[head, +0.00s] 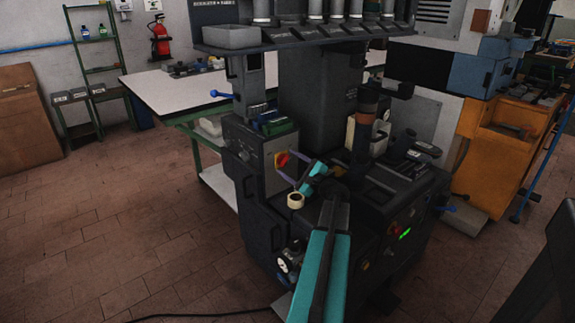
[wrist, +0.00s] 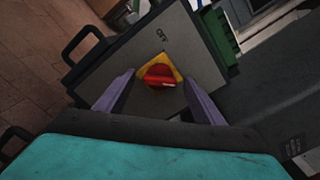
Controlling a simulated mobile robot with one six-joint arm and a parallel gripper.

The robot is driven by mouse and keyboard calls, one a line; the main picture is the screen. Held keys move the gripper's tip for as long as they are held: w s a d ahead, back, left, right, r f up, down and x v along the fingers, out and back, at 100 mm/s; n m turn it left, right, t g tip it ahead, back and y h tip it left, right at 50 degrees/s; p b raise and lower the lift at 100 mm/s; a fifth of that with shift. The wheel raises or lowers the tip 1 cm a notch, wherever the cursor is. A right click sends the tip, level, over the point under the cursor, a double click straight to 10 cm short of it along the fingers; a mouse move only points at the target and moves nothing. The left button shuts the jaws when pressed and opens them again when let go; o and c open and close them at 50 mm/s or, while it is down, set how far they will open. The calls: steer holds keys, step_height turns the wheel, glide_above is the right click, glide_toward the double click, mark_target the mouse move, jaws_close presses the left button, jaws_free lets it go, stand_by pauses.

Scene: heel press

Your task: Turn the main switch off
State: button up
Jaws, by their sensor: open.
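In the head view the switch (head: 282,160) is on the front of the grey cabinet left of the press. My gripper (head: 287,166) is open, its purple fingers on either side of the knob. I cannot tell whether they touch it.
The black press (head: 310,120) stands right of the cabinet, with a control panel and a green light. Black handles (wrist: 80,45) stick out at the cabinet panel's edge. A white-topped table (head: 175,90) stands behind. The brick floor at left is clear.

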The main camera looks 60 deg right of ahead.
steer(key=shift+w+d, duration=0.15)
steer(key=shift+w, duration=0.35)
steer(key=c, duration=0.9)
steer(key=shift+a, duration=0.2)
steer(key=shift+c, duration=0.9)
steer(key=shift+d, duration=0.15)
